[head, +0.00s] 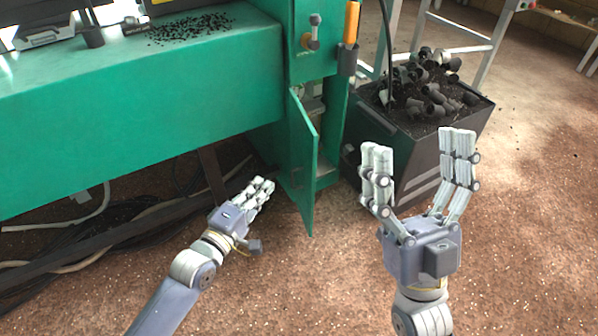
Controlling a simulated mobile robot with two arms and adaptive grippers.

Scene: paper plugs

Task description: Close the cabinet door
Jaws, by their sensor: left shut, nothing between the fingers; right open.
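The green cabinet door (302,165) stands open, swung out toward me from the narrow green cabinet (330,125). Part of the cabinet's inside shows to the right of the door. My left gripper (262,186) is shut and empty, to the left of the door's lower part, with its fingers pointing up and right. I cannot tell whether it touches the door; a small gap shows in the picture. My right gripper (416,160) is open and empty, to the right of the door, in front of the black bin.
A black bin (440,150) full of dark plugs stands right of the cabinet. A green machine bench (130,110) fills the left, with cables (90,240) and a dark beam below it. An orange-handled tool (351,24) hangs on the cabinet. The brown floor at right is clear.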

